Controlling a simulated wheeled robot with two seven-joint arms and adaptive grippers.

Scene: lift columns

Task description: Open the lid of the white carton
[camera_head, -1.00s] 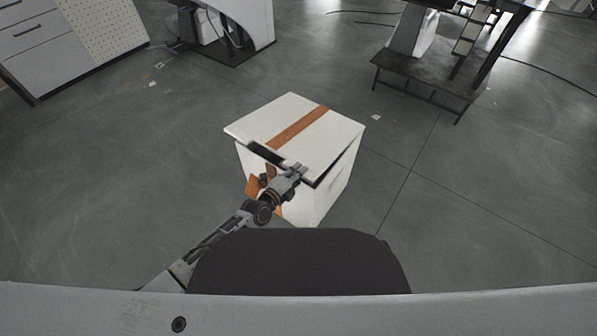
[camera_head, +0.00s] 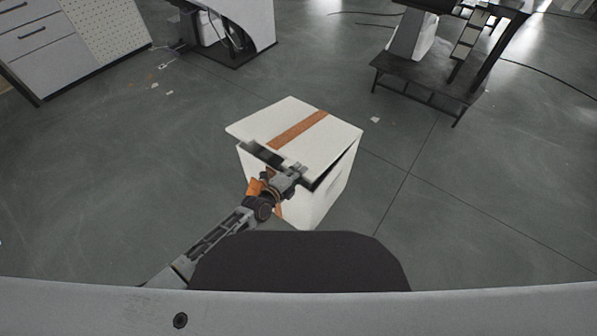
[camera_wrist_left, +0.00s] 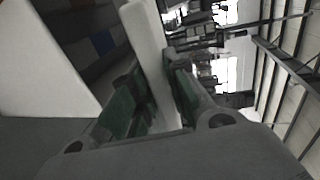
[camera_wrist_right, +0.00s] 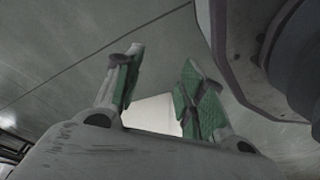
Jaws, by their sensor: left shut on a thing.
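The white carton (camera_head: 325,200) stands on the floor ahead with a brown tape strip across its top. Its lid (camera_head: 335,130) is tilted up slightly at the near edge, with a dark gap under it at the right. My left gripper (camera_head: 292,174) is shut on the lid's near edge. In the left wrist view the white lid (camera_wrist_left: 147,45) runs between the fingers of my left gripper (camera_wrist_left: 155,95), and part of the dark carton inside shows. My right gripper (camera_wrist_right: 150,85) shows only in the right wrist view, open and empty, with a pale surface beyond it.
A grey cabinet (camera_head: 50,50) stands at the far left. A dark-based workstation (camera_head: 225,50) is at the back, and a dark metal stand (camera_head: 425,80) is at the back right. Open grey floor surrounds the carton.

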